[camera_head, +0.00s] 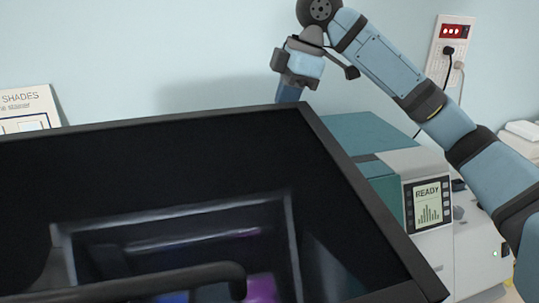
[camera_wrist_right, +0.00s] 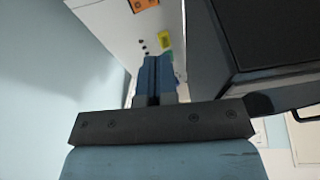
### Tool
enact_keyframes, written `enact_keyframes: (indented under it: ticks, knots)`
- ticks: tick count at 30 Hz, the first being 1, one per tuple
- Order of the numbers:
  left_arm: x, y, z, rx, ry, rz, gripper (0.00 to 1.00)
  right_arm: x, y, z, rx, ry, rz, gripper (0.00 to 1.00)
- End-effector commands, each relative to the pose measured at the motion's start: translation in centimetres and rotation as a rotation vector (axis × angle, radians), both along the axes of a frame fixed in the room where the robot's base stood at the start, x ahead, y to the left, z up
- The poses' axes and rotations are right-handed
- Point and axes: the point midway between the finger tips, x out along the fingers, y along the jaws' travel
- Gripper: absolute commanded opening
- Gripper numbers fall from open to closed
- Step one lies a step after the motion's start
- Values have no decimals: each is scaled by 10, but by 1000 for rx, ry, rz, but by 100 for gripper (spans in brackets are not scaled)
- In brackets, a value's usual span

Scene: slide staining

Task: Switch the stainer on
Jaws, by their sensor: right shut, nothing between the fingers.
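A large dark, see-through lid (camera_head: 180,150) with a black frame and handle fills the front of the head view. Behind and right of it is a teal and white machine (camera_head: 428,203) whose small screen reads READY above a bar graph. I cannot tell whether lid and machine are one unit. My right gripper (camera_head: 289,94) points down behind the lid's far edge, its tips hidden there. In the right wrist view the gripper (camera_wrist_right: 157,62) is shut and empty, pointing at a white panel (camera_wrist_right: 110,25) with black dots and a yellow label (camera_wrist_right: 165,40). My left gripper is out of view.
A wall outlet panel (camera_head: 452,50) with red lights and plugged cables is at the upper right. A poster (camera_head: 28,105) reading SHADES stands at the left. The pale wall is close behind my right gripper.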

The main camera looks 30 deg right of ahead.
Motion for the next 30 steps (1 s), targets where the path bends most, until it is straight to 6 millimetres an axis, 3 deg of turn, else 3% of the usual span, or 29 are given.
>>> enact_keyframes:
  ticks: [8,21,30]
  knots:
    - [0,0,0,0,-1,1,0,3,4,-17,0,1,-1,0]
    - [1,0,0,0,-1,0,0,18,26,-103,0,1,-2,0]
    - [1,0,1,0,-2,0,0,26,23,-132,1,-2,-1,0]
